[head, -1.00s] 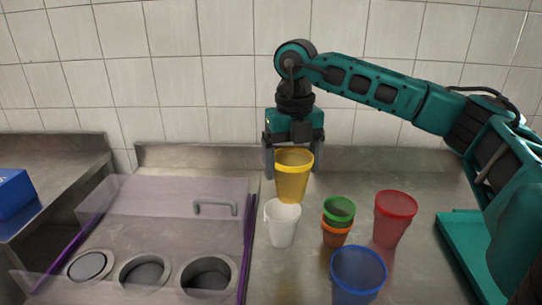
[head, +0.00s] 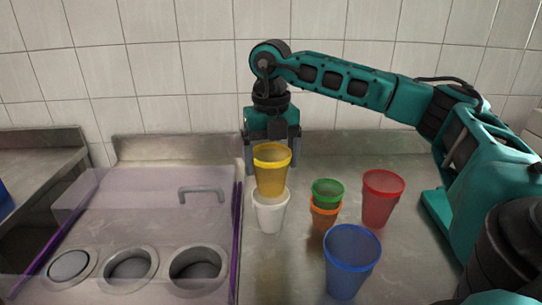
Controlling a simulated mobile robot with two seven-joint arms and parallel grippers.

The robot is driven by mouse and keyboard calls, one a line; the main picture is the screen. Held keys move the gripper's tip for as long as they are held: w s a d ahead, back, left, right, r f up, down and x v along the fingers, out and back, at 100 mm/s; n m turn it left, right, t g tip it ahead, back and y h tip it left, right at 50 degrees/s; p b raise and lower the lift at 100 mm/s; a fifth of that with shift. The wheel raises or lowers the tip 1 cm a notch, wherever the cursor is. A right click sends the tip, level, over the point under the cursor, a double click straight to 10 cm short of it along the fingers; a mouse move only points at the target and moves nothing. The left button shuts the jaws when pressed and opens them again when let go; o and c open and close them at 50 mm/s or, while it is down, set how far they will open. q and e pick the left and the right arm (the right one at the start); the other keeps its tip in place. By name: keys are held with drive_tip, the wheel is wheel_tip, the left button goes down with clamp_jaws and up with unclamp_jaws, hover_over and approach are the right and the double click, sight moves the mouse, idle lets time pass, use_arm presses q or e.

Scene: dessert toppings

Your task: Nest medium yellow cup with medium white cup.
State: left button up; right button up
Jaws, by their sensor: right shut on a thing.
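The yellow cup (head: 271,172) is upright, held between the fingers of my right gripper (head: 271,160), which is shut on it. The white cup (head: 270,213) stands upright on the steel counter, directly below the yellow cup in the head view. The yellow cup's base overlaps the white cup's rim in the picture. I cannot tell whether its base is inside the rim or still behind and above it. My left gripper is not in view.
A green cup (head: 327,188) sits in an orange cup (head: 324,214) to the right. A red cup (head: 382,200) and a blue cup (head: 350,260) stand nearby. A clear-lidded topping unit (head: 140,225) with round wells and a handle (head: 201,190) is at left. A tiled wall (head: 180,70) is behind.

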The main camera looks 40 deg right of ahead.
sight(271, 184)
drive_tip(key=shift+f+b, duration=1.4)
drive_tip(key=shift+f, duration=0.5)
drive_tip(key=shift+f+b, duration=0.35)
drive_tip(key=shift+f, duration=0.75)
drive_tip(key=shift+f+b, duration=0.15)
drive_tip(key=shift+b, duration=0.15)
drive_tip(key=o, duration=0.7)
drive_tip(key=shift+o, duration=0.4)
